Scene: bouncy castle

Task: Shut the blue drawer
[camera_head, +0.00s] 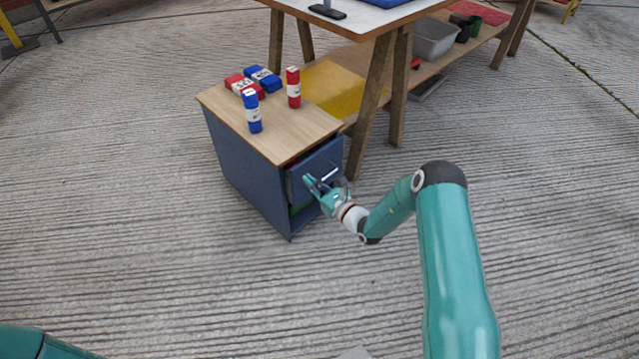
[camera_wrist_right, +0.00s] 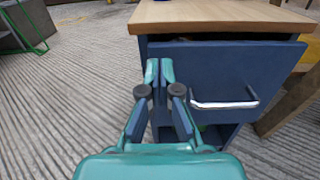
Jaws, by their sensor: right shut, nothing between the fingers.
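The blue drawer (camera_wrist_right: 222,77) is in the upper part of a small blue cabinet with a wooden top (camera_head: 280,122). Its front stands out a little from the cabinet, with a gap under the top in the head view. It has a silver bar handle (camera_wrist_right: 225,104). My right gripper (camera_head: 308,181) is shut and empty. Its fingertips (camera_wrist_right: 159,66) are at the left part of the drawer front, left of the handle; I cannot tell whether they touch it. My left gripper is out of view; only part of my left arm shows at the lower left of the head view.
Red and blue cans stand or lie on the cabinet top, including an upright blue one (camera_head: 252,112) and an upright red one (camera_head: 293,88). A wooden workbench (camera_head: 367,95) stands right behind the cabinet. The ribbed floor (camera_head: 140,200) in front and to the left is clear.

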